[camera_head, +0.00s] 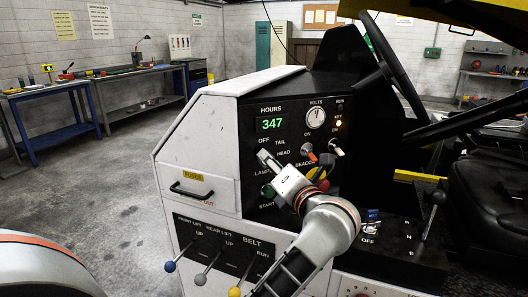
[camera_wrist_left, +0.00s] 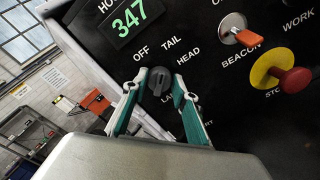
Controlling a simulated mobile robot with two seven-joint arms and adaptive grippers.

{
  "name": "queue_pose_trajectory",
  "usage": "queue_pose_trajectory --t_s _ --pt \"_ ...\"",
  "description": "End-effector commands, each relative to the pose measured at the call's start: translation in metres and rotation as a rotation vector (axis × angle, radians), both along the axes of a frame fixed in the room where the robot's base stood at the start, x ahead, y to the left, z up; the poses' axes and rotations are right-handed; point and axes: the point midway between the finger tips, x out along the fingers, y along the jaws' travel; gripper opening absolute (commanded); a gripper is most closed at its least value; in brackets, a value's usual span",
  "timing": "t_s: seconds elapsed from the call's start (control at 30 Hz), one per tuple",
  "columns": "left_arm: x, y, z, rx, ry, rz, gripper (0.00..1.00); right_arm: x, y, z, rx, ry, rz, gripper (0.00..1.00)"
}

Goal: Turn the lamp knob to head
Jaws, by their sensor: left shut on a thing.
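The lamp knob (camera_wrist_left: 158,82) is a dark round knob on the black panel, below the printed words OFF, TAIL and HEAD in the left wrist view. My left gripper (camera_wrist_left: 160,80) has its two teal-lined fingers on either side of the knob, closed on it. I cannot tell surely which word the knob's pointer faces. In the head view my left gripper (camera_head: 265,160) is up against the panel at the lamp labels, and the gripper hides the knob there. My right gripper is in neither view.
An orange-tipped toggle (camera_wrist_left: 246,38) and a red stop button on a yellow base (camera_wrist_left: 295,80) sit right of the knob. The green hours display (camera_head: 271,124) is above. Lift levers (camera_head: 202,278) stand below, and a steering wheel (camera_head: 392,75) is at right.

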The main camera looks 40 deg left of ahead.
Motion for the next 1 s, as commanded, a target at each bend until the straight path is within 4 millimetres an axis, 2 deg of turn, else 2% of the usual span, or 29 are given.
queue_pose_trajectory --t_s 0.03,0.27,0.4,0.6,0.77,1.0 --pt "-0.001 -0.001 0.008 0.019 0.038 -0.001 0.06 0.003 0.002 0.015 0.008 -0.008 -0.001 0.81" --pt "0.000 -0.001 0.005 0.132 0.230 -0.001 0.06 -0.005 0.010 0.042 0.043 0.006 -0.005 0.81" --pt "0.000 -0.001 0.003 0.199 0.340 -0.002 0.06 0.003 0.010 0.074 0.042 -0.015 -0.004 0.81" --pt "0.000 -0.001 -0.001 0.280 0.476 -0.002 0.06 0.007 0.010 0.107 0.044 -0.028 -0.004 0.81" --pt "0.000 -0.001 -0.003 0.330 0.554 -0.002 0.06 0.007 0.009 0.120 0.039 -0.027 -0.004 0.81" --pt "0.000 -0.001 -0.005 0.373 0.624 -0.001 0.06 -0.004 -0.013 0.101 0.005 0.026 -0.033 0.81"
